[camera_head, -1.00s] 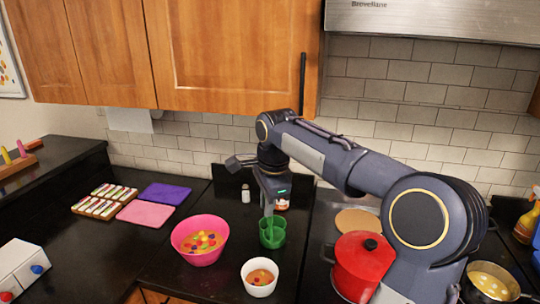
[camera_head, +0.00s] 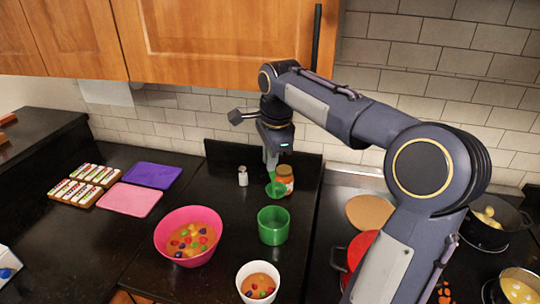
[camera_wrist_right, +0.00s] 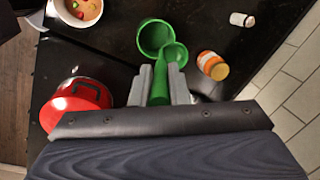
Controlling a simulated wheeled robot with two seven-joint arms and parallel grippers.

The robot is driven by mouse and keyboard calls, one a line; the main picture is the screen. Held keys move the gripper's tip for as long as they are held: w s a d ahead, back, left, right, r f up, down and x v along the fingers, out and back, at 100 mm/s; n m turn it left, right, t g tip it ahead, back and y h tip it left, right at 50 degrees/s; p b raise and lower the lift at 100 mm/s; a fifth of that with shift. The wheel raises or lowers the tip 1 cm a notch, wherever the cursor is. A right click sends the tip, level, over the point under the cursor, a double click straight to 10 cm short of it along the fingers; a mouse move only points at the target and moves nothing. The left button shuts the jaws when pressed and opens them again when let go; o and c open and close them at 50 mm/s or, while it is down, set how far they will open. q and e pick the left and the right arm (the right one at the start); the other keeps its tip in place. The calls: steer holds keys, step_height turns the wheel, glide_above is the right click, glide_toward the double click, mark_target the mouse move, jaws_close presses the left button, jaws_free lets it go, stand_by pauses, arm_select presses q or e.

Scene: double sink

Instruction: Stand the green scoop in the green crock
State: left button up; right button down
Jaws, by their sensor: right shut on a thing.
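My right gripper (camera_head: 271,166) is shut on the handle of the green scoop (camera_head: 275,189). The scoop hangs with its round bowl end down, a little up and back from the green crock (camera_head: 273,225) in the head view. A gap shows there between bowl and crock. The crock stands upright on the dark counter, its mouth open. In the right wrist view, the handle (camera_wrist_right: 160,88) lies between the fingers (camera_wrist_right: 161,75), and the scoop's bowl (camera_wrist_right: 176,53) overlaps the near right rim of the crock (camera_wrist_right: 150,38). My left gripper is not in view.
An orange jar (camera_head: 284,178) stands close behind the scoop, with a white shaker (camera_head: 243,176) to its left. A pink bowl (camera_head: 189,236) and a white bowl (camera_head: 258,283) are left and front of the crock. A red pot (camera_head: 360,250) is on the right.

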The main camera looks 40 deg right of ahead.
step_height(320, 180, down, 11)
steer(key=b, duration=0.8)
steer(key=shift+f+b, duration=0.2)
steer(key=shift+b, duration=0.15)
steer(key=c, duration=1.3)
jaws_free()
steer(key=r, duration=0.2)
steer(key=s+r, duration=0.1)
steer(key=r, duration=0.4)
steer(key=shift+s+r, duration=0.15)
steer(key=shift+r, duration=0.2)
